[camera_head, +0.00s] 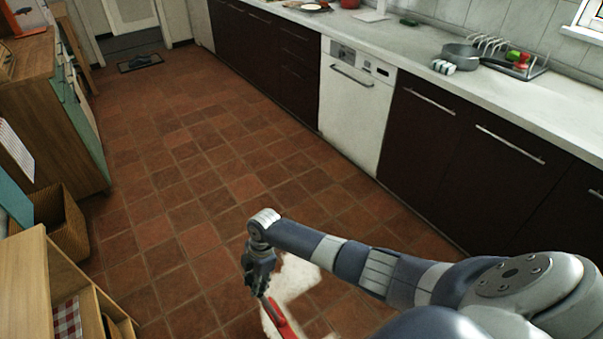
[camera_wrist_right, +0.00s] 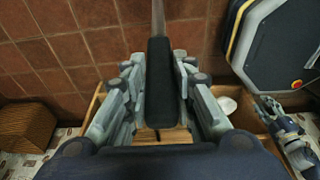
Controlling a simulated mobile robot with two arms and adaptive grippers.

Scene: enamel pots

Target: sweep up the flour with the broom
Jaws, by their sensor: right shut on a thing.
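My right gripper (camera_head: 262,278) is low over the tiled floor in the head view. In the right wrist view its fingers (camera_wrist_right: 160,95) are shut on the black grip of a long handle (camera_wrist_right: 159,75), which I take to be the broom's; a thin grey rod runs on from it. A red part (camera_head: 283,318) shows just below the gripper in the head view; I cannot tell if it belongs to the broom. The flour (camera_head: 298,272) is a white patch on the floor, partly behind the gripper and arm. My left gripper (camera_wrist_right: 270,108) shows small at the right wrist view's right edge.
A wooden shelf unit (camera_head: 25,285) stands at the lower left, with a wicker basket (camera_head: 68,232) behind it. Dark cabinets (camera_head: 420,150) and a white dishwasher (camera_head: 352,105) line the right. The tiled floor (camera_head: 180,180) between is clear.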

